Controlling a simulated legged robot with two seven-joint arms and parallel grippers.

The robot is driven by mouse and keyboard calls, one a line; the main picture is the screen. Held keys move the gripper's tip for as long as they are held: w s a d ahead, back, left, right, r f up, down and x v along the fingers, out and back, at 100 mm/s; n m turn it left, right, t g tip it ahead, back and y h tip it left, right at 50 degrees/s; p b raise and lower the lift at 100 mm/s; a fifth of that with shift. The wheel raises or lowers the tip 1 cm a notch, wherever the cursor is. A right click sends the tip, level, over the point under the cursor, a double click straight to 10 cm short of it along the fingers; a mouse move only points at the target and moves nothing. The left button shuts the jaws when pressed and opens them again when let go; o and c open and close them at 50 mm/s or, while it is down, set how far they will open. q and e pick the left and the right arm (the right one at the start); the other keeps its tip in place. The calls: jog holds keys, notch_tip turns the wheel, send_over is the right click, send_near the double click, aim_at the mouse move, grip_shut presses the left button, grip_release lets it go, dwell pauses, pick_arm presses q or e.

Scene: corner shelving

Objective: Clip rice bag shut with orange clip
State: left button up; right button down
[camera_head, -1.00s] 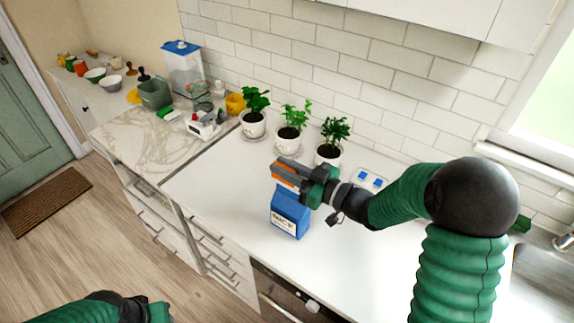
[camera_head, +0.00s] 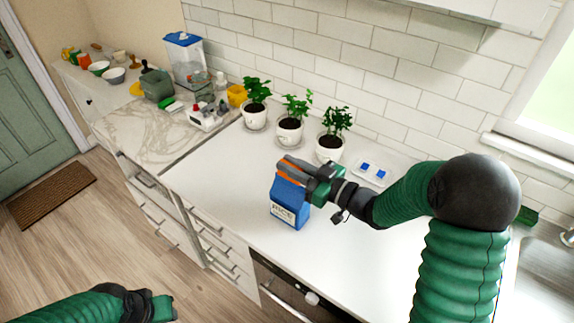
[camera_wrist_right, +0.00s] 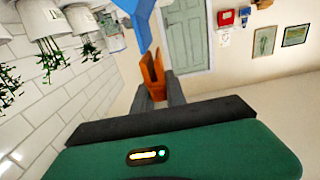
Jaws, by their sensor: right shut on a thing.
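The blue rice bag (camera_head: 289,205) stands upright on the white counter, its label facing forward. Its top (camera_wrist_right: 134,12) shows in the right wrist view. My right gripper (camera_head: 293,170) is at the bag's top and is shut on the orange clip (camera_head: 289,172). In the right wrist view the clip (camera_wrist_right: 153,76) sits between the fingers, with its far end by the blue bag top. I cannot tell whether the clip's jaws are around the bag's edge. My left arm shows at the lower left of the head view; its fingers are not clearly visible.
Several potted plants (camera_head: 290,130) stand behind the bag along the tiled wall. A white tray with blue pieces (camera_head: 371,171) lies to the right. The sink (camera_head: 543,262) is at the far right. The counter (camera_head: 225,180) left of the bag is clear.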

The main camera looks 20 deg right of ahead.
jog(key=shift+d+f, duration=0.1)
jog(key=shift+d, duration=0.8)
jog(key=shift+a, duration=0.6)
pick_arm(q)
jog(key=shift+r, duration=0.1)
jog(key=shift+d, duration=0.15)
jog(key=shift+d, duration=0.25)
pick_arm(e)
jog(key=shift+d, duration=0.15)
pick_arm(q)
jog(key=shift+a, duration=0.25)
pick_arm(e)
jog(key=shift+a, duration=0.3)
pick_arm(q)
jog(key=shift+r, duration=0.1)
pick_arm(e)
jog(key=shift+a, duration=0.1)
pick_arm(q)
jog(key=shift+d, duration=0.1)
